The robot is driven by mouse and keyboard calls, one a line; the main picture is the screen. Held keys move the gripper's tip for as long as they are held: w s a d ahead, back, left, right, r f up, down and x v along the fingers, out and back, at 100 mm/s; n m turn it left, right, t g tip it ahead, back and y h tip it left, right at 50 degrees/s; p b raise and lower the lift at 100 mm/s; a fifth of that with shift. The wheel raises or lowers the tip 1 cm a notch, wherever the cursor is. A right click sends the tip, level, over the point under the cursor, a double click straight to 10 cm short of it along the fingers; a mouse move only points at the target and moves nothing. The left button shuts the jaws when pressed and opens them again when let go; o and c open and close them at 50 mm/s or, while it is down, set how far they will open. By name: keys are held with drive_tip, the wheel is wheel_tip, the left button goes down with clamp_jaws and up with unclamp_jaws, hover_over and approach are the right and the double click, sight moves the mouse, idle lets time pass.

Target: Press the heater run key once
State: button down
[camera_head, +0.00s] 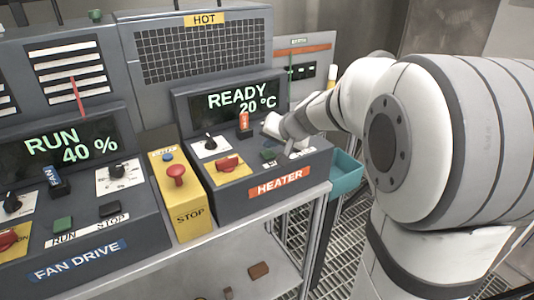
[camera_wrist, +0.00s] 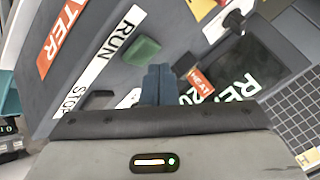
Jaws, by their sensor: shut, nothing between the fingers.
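The heater unit (camera_head: 270,190) is a grey console whose display (camera_head: 238,98) reads READY 20 °C. Its green run key (camera_head: 268,155) is at the console's front edge, partly crowded by my arm. In the wrist view the green run key (camera_wrist: 143,49) lies beside the RUN label (camera_wrist: 128,28), and a dark stop key (camera_wrist: 98,98) lies by STOP. My gripper (camera_wrist: 160,72) has its two blue-grey fingers together and empty. Its tips appear just beside the green key in the wrist view; I cannot tell their height above the panel.
A red-orange HEAT lever (camera_head: 243,121), a black knob (camera_head: 210,142) and a red switch (camera_head: 228,164) share the heater panel. A yellow box with a red stop button (camera_head: 176,174) stands left. The fan drive console (camera_head: 75,240), showing RUN 40 %, has its own green key (camera_head: 62,225).

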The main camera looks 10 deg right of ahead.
sight(271, 155)
drive_tip(key=shift+f, duration=0.1)
drive_tip(key=shift+f+b, duration=0.4)
drive_tip(key=shift+b, duration=0.35)
drive_tip(key=shift+f+b, duration=0.45)
drive_tip(key=shift+b, duration=0.1)
idle(0.5)
drive_tip(key=shift+r, duration=0.1)
drive_tip(key=shift+r+p, duration=0.5)
drive_tip(key=shift+r, duration=0.35)
drive_tip(key=shift+r, duration=0.1)
drive_tip(key=shift+r+p, duration=1.75)
drive_tip(key=shift+r, duration=0.7)
drive_tip(key=shift+f, duration=0.1)
